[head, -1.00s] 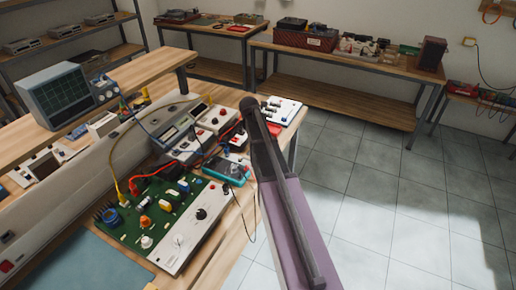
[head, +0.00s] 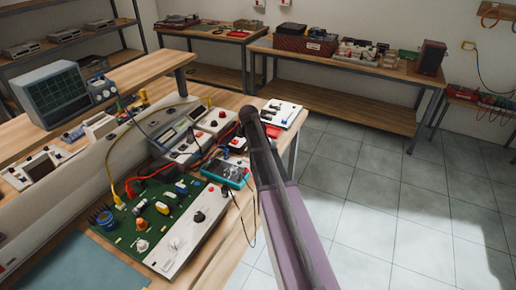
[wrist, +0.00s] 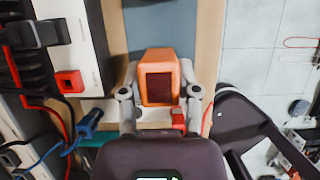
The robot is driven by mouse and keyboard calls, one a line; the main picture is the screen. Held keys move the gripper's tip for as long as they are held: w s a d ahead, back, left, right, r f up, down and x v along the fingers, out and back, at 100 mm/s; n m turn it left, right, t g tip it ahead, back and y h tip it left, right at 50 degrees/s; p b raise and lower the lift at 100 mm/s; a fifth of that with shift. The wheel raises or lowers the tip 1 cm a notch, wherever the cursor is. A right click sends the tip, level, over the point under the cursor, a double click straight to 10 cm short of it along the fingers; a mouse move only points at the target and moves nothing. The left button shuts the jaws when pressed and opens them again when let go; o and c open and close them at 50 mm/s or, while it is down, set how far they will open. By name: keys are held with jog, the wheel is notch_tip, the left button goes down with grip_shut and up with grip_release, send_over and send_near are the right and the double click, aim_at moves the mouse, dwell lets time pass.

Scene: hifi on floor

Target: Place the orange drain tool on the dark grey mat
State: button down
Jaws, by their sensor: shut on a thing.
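In the wrist view my gripper (wrist: 160,92) has its two grey fingers on either side of an orange block-like thing with a dark red face (wrist: 158,62). It looks like the orange drain tool, held between the fingers; the rest of its shape is hidden. A blue-grey mat (wrist: 160,24) lies on the wooden bench beyond it, the likely dark grey mat. In the head view a blue-grey mat (head: 85,268) shows at the lower left. My gripper and the orange tool are hidden behind my arm there.
The bench holds a green circuit board (head: 150,222) with a white panel, a teal meter (head: 226,172), several instruments and loose cables. In the wrist view, red and blue cables (wrist: 85,125) lie at the left. Tiled floor (head: 385,205) is open at the right.

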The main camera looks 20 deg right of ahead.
jog(key=shift+f+b, duration=0.75)
jog(key=shift+f, duration=0.3)
jog(key=shift+f, duration=0.15)
jog(key=shift+c, duration=1.7)
grip_release()
jog(key=shift+r, duration=0.2)
jog(key=p+v, duration=0.2)
jog(key=shift+a+r+p, duration=0.1)
jog(key=shift+r+p, duration=0.25)
jog(key=shift+r, duration=0.05)
jog(key=p+v, duration=0.8)
jog(key=v, duration=0.1)
jog(key=shift+s, duration=0.15)
jog(key=shift+a, duration=0.1)
